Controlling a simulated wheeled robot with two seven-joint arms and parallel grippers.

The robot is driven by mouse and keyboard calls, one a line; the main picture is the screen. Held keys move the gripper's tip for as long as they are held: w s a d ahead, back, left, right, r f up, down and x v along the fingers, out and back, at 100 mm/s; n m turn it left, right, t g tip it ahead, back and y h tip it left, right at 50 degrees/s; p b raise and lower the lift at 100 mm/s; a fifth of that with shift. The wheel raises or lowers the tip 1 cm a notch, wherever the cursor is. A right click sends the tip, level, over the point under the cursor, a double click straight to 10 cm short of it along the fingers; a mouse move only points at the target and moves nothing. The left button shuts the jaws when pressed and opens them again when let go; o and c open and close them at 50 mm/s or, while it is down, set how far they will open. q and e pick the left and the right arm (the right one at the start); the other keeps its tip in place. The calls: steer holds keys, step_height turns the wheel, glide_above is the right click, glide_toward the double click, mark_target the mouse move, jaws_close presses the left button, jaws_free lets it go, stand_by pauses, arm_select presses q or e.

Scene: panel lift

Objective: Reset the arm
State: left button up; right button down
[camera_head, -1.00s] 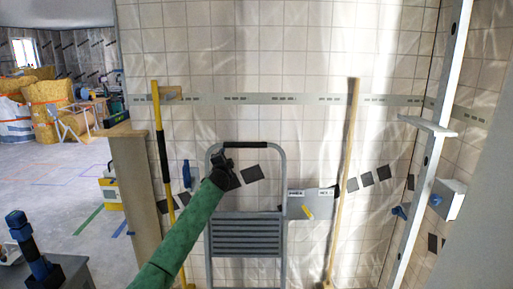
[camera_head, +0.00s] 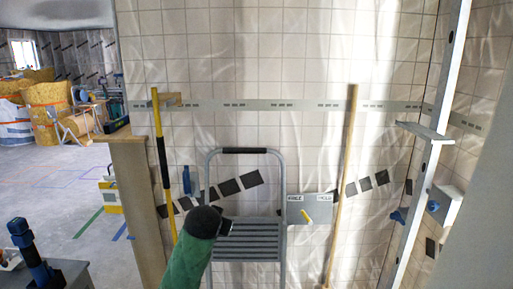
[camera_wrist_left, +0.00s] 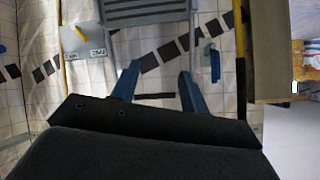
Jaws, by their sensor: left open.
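My left arm, with a green sleeve (camera_head: 185,264), rises from the bottom of the head view. Its dark wrist (camera_head: 204,221) ends in the left gripper (camera_head: 226,228), in front of the grey stepladder (camera_head: 245,240). In the left wrist view the two blue-grey fingers of the gripper (camera_wrist_left: 158,84) stand apart with nothing between them. The ladder (camera_wrist_left: 150,12) shows upside down at the top of that view, beyond the fingers. My right gripper is in neither view.
A yellow-black pole (camera_head: 162,160) and a wooden pole (camera_head: 346,170) lean by the tiled wall. A grey box (camera_head: 311,208) sits beside the ladder. A metal upright (camera_head: 430,150) stands right, and a wooden post (camera_head: 135,200) left. Open floor lies at far left.

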arm_select(q)
steer(key=s+f+g+p, duration=0.2)
steer(key=s+f, duration=0.6)
steer(key=s, duration=0.8)
steer(key=s+a+f+n+g+h+p, duration=0.1)
steer(key=s+f+g, duration=0.3)
steer(key=s+f, duration=0.5)
steer(key=s+f+g+p, duration=0.2)
steer(key=s+f, duration=0.7)
steer(key=s, duration=1.4)
steer(key=shift+a+n+g+p, duration=0.3)
steer(key=shift+a+g+p, duration=0.1)
steer(key=shift+p, duration=0.05)
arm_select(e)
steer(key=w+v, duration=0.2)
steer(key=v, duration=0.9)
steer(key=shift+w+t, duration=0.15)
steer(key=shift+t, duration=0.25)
arm_select(q)
steer(key=shift+s, duration=0.1)
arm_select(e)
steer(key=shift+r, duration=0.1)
